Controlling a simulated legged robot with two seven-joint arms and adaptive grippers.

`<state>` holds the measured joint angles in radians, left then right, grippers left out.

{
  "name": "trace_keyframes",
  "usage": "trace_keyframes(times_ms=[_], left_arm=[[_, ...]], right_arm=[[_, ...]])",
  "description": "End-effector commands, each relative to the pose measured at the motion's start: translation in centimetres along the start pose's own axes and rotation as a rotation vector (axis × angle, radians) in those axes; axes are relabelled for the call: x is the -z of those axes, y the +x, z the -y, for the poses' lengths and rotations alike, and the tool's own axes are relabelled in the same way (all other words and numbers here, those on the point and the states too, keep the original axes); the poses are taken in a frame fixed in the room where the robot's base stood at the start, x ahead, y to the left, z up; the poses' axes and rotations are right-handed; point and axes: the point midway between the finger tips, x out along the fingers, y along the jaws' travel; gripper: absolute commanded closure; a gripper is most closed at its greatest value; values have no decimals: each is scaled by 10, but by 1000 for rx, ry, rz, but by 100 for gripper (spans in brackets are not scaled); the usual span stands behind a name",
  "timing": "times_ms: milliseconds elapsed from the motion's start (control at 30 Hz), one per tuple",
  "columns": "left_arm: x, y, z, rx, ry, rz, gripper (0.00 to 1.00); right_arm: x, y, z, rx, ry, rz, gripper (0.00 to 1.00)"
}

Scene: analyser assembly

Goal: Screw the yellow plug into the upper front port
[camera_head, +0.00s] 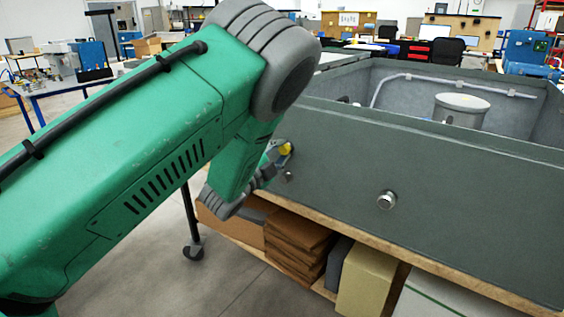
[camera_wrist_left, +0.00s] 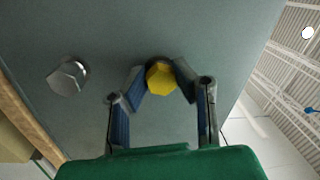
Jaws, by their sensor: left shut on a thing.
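The yellow plug (camera_head: 286,149) is at the grey front wall of the analyser housing (camera_head: 335,150). In the left wrist view the yellow plug (camera_wrist_left: 161,82) shows its hexagonal head facing the camera. My left gripper (camera_head: 277,157) is shut on it, with a blue-padded finger (camera_wrist_left: 136,88) on each side. The plug is close against the wall. The port behind it is hidden, and I cannot tell how deep the plug sits. A small metal fitting (camera_head: 288,176) shows just below the gripper in the head view. My right gripper is not in view.
A silver hex fitting (camera_head: 386,200) sticks out of the wall to the right. The open housing holds a white-topped cylinder (camera_head: 462,107) and a pale pipe (camera_head: 440,80). Brown cartons (camera_head: 297,246) lie on a shelf below.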

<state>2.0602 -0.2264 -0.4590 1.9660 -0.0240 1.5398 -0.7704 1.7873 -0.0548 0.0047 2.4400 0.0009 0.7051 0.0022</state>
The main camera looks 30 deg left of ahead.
Motion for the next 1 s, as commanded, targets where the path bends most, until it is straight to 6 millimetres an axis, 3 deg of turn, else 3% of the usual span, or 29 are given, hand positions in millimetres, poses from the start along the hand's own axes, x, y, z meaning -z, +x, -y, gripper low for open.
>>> trace_keyframes(times_ms=[600, 1000], left_arm=[[0, 1, 4, 8, 472, -46, 100], [0, 1, 7, 7, 538, -50, 100]], right_arm=[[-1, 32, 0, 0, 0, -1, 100], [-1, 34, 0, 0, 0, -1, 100]])
